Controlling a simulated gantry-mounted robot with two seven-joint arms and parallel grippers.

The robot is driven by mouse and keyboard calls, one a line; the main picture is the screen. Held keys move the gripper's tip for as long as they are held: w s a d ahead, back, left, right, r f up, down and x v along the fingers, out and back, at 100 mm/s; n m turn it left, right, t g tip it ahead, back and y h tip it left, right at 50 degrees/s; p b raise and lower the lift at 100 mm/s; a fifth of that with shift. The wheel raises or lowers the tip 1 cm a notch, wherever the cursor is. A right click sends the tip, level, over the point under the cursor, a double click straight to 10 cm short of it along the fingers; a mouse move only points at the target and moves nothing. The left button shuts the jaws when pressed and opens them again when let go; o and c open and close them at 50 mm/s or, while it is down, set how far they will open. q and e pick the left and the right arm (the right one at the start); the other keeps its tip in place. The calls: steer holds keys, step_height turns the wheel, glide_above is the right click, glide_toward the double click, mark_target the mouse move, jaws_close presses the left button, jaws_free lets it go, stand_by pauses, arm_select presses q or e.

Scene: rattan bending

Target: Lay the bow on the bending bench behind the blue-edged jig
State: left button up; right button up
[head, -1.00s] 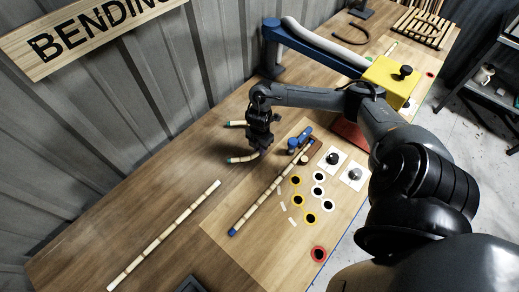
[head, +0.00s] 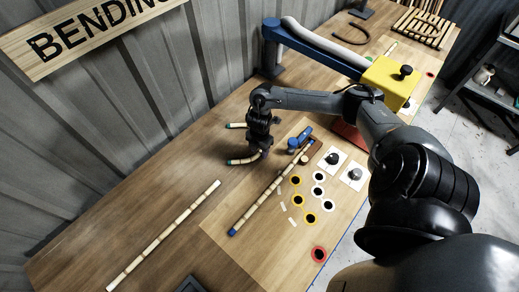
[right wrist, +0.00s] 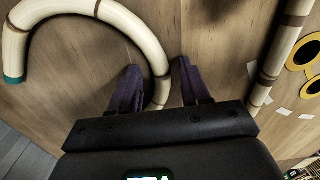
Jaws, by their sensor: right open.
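The bow (head: 244,161) is a curved pale rattan piece with dark bands and teal ends. It appears to lie on the bench (head: 180,160) behind the jig board; its bend is partly hidden by my right gripper in the head view. My right gripper (head: 260,147) points down over the bend. In the right wrist view, the bow (right wrist: 146,45) curves between the spread fingers of the gripper (right wrist: 158,85), which is open. The jig (head: 240,245) is a light board with a blue front edge. My left gripper is not in view.
A straight rattan pole (head: 165,235) lies on the bench at left. A banded pole with blue ends (head: 265,196) lies on the jig beside ringed holes and blue clamps (head: 300,139). A yellow block (head: 390,80) on a blue arm stands behind.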

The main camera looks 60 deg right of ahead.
step_height(320, 180, up, 11)
steer(key=p, duration=0.2)
steer(key=w+a+f+t+y, duration=0.1)
steer(key=w+a+f+t, duration=0.15)
steer(key=a, duration=1.15)
steer(key=w+a+f+t+y, duration=0.1)
steer(key=a+t+y, duration=0.15)
steer(key=a, duration=1.05)
steer(key=s+a+r+m+t+h, duration=0.2)
steer(key=a+r+m, duration=0.1)
steer(key=a+m, duration=0.15)
steer(key=s+d+r+m+g+h, duration=0.1)
steer(key=s+d+r+m+g, duration=0.1)
steer(key=s+m, duration=0.7)
steer(key=shift+s+d+g, duration=0.7)
steer(key=shift+s+d, duration=0.5)
steer(key=shift+s, duration=0.05)
steer(key=shift+r+p, duration=0.1)
steer(key=shift+p, duration=0.2)
